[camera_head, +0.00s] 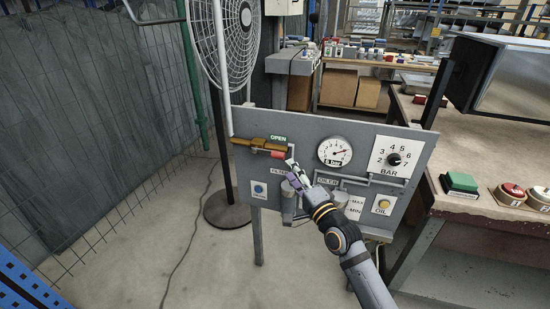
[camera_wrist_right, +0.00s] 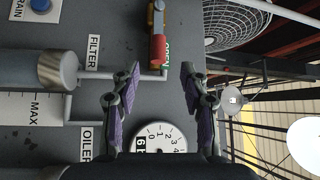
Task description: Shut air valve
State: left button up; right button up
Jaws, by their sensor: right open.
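The air valve (camera_head: 258,144) is a brass-yellow fitting with a red part (camera_head: 279,154), at the upper left of the grey panel (camera_head: 318,128), at the end of a white pipe. A green OPEN label (camera_head: 279,138) sits just above it. In the right wrist view the valve (camera_wrist_right: 157,24) is at the top middle, beyond the fingertips. My right gripper (camera_head: 291,172) is below and right of the red part in the head view. Its purple-padded fingers are spread, with nothing between them in the right wrist view (camera_wrist_right: 160,72); it appears apart from the valve. My left gripper is out of view.
The panel carries a pressure gauge (camera_head: 335,152), a BAR dial (camera_head: 394,159), a blue drain button (camera_head: 259,189) and a yellow oil button (camera_head: 383,205). A fan (camera_head: 232,45) stands behind left. A workbench (camera_head: 480,137) is at right.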

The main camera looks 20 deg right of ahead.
aim_at(278, 156)
jog(key=b+x, duration=0.2)
jog(key=x, duration=0.7)
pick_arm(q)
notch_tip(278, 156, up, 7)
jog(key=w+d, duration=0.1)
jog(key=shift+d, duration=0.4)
pick_arm(e)
jog(key=shift+f, duration=0.1)
grip_shut()
